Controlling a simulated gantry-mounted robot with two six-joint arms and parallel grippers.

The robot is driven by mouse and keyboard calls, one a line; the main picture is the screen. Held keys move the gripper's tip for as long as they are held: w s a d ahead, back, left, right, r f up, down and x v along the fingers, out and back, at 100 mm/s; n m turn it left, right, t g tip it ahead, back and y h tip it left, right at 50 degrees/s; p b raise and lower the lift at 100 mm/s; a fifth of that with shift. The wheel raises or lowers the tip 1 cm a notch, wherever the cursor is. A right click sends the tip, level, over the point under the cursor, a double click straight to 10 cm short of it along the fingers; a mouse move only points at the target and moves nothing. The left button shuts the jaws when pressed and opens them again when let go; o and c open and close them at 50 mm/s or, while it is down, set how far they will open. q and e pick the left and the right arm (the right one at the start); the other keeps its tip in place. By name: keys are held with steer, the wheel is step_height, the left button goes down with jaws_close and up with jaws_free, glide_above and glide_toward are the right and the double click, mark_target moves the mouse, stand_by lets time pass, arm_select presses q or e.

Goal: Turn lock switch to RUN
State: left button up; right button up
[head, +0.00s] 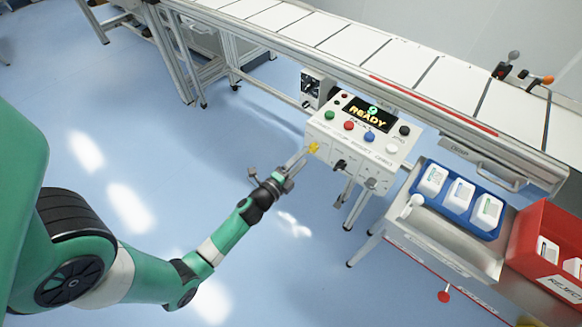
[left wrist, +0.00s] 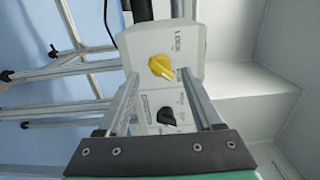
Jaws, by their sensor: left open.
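The lock switch is a yellow knob (left wrist: 161,67) on a white panel face marked LOCK in the left wrist view. It also shows as a small yellow spot (head: 313,147) at the left side of the control box (head: 345,160) in the head view. My left gripper (head: 298,158) is open and points at that side of the box. In the left wrist view its fingers (left wrist: 160,78) lie left and right of the yellow knob, with nothing between them. I cannot tell whether they touch the knob. My right gripper is not in view.
A black knob (left wrist: 166,116) sits below the yellow one in the wrist view. The box's display (head: 367,116) reads READY, above several coloured buttons. A conveyor (head: 330,46) runs behind. A blue tray (head: 447,212) and red reject bin (head: 512,257) stand right. The left floor is clear.

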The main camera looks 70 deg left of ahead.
arm_select(q)
steer(key=v, duration=0.7)
steer(key=shift+s, duration=0.2)
